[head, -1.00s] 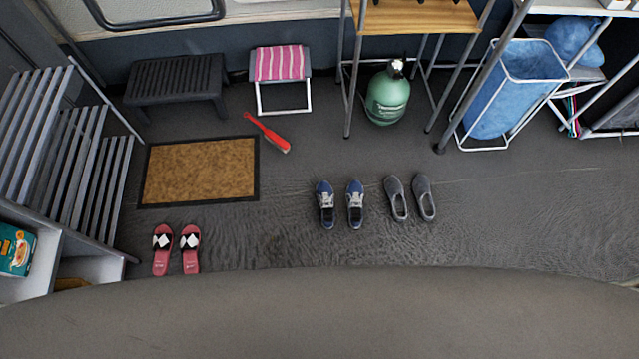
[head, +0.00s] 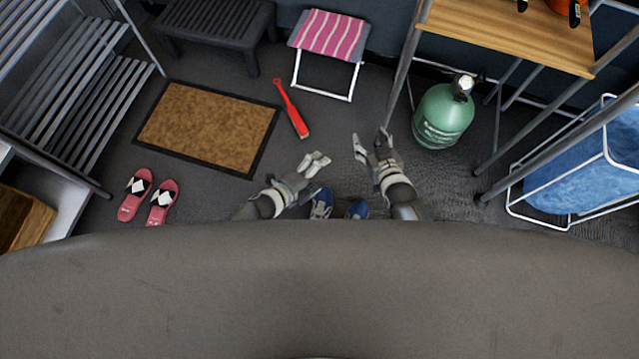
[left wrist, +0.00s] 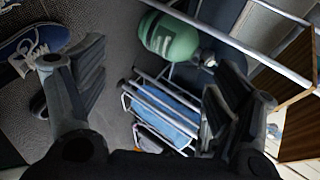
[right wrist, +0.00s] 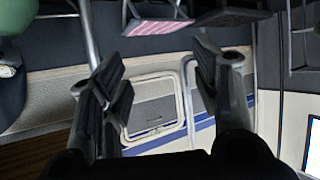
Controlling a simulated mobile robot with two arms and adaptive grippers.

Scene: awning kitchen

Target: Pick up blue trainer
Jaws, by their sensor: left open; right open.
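Two blue trainers with pale laces stand on the dark floor at the bottom middle of the head view. The left one (head: 321,203) and the right one (head: 357,209) are partly hidden by my own body edge. A blue trainer (left wrist: 35,45) also shows at the upper left of the left wrist view. My left gripper (head: 318,163) is open and empty, above and just beyond the left trainer. My right gripper (head: 370,145) is open and empty, above and beyond the right trainer. Neither touches a shoe.
Pink sandals (head: 148,196) stand at left, near a brown doormat (head: 205,125). A green gas bottle (head: 442,116) stands right of my right gripper, by a shelf frame's metal legs.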

